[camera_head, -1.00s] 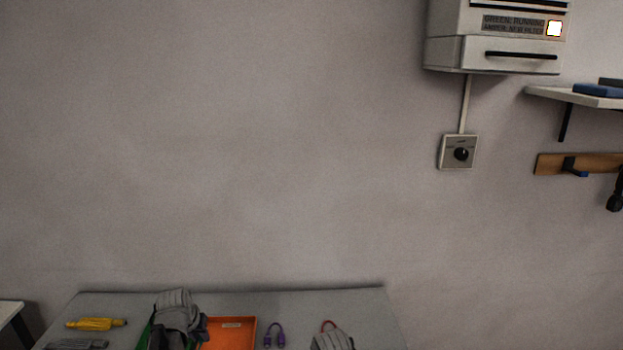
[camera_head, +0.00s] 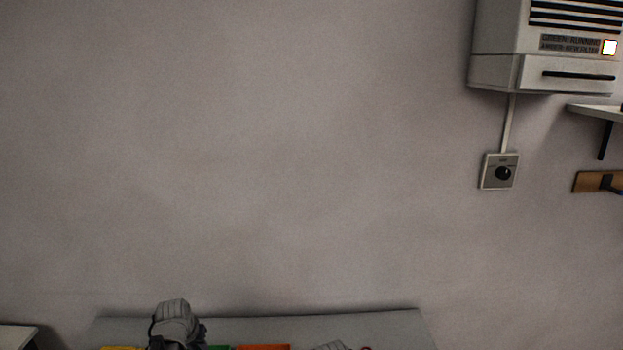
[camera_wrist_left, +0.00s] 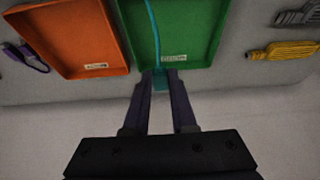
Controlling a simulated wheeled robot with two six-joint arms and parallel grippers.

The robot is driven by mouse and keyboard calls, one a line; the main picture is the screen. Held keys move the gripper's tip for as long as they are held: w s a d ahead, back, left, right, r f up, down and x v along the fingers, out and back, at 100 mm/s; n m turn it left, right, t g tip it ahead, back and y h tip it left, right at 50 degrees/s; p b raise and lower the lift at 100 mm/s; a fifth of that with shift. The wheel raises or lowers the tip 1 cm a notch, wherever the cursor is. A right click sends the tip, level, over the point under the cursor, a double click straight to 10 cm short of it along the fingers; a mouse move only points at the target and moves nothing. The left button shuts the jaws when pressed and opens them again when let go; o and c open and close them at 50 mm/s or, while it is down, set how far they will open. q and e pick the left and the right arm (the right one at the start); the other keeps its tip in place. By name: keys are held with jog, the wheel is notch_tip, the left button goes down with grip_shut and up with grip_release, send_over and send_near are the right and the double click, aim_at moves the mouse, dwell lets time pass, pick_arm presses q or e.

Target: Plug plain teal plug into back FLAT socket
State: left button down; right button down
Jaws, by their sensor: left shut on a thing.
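The teal plug (camera_wrist_left: 160,85) is between the fingertips of my left gripper (camera_wrist_left: 160,76) in the left wrist view. The gripper is shut on it, and the fingers hide part of it. A teal cable (camera_wrist_left: 153,25) runs from the plug up over the green tray (camera_wrist_left: 190,35). In the head view my left arm is at the bottom left, and its fingers and the plug cannot be made out. No socket marked FLAT can be made out. My right gripper's fingers are not in view.
An orange tray (camera_wrist_left: 70,40) lies beside the green one. A wall outlet (camera_head: 500,172) hangs below a white wall unit (camera_head: 545,72).

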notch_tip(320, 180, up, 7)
jog(key=p, duration=0.6)
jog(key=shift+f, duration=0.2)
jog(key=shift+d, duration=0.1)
dwell(0.4)
